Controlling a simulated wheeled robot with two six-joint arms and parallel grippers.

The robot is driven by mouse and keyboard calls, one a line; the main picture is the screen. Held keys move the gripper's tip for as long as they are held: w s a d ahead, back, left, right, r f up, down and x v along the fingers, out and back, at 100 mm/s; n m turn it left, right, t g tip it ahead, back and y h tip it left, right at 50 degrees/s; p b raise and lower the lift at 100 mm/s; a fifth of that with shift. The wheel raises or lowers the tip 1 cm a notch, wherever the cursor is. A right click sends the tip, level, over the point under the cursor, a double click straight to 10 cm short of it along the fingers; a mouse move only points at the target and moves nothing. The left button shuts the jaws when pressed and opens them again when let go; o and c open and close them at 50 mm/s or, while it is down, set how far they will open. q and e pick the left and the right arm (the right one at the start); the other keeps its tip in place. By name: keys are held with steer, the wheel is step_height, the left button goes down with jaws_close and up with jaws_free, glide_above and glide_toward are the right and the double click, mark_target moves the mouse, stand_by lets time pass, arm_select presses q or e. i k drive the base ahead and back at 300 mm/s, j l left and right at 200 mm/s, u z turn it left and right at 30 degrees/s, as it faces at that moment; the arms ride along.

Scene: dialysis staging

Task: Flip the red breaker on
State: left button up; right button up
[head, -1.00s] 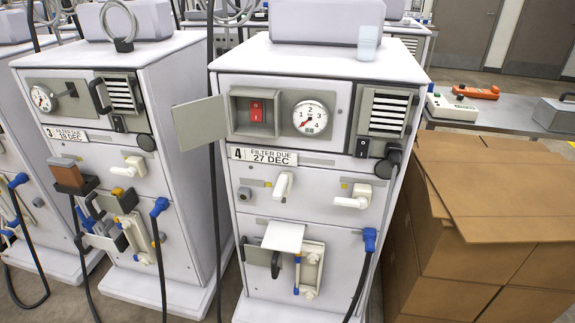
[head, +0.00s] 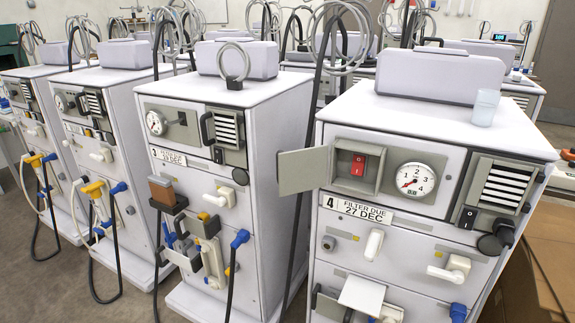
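The red breaker (head: 358,164) is a red rocker switch in a recessed grey box on the front of the white machine labelled 4 (head: 430,125). It carries a 0 mark at the top and a 1 mark at the bottom; I cannot tell surely which side is pressed. The grey cover door (head: 304,171) of the box is swung open to the left. A round gauge (head: 412,179) sits just right of the box. Neither of my grippers shows in the head view.
Machine 3 (head: 222,100) and several similar machines stand in a row to the left, with hoses and cables hanging in front. A clear cup (head: 484,108) stands on machine 4. Cardboard boxes (head: 545,250) crowd its right side.

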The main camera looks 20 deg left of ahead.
mark_target(358, 162)
steer(key=i+j, duration=0.1)
steer(key=j, duration=0.35)
steer(key=i+j, duration=0.1)
steer(key=j, duration=0.35)
steer(key=i+j, duration=0.1)
steer(key=j, duration=0.35)
steer(key=i+j, duration=0.15)
steer(key=j, duration=0.3)
steer(key=i+j, duration=0.1)
steer(key=j, duration=0.35)
steer(key=i+j, duration=0.1)
steer(key=j, duration=0.35)
steer(key=i+j+z, duration=0.15)
steer(key=j+z, duration=0.2)
steer(key=j, duration=0.7)
steer(key=j+z, duration=0.3)
steer(key=j, duration=0.8)
steer(key=z, duration=1.5)
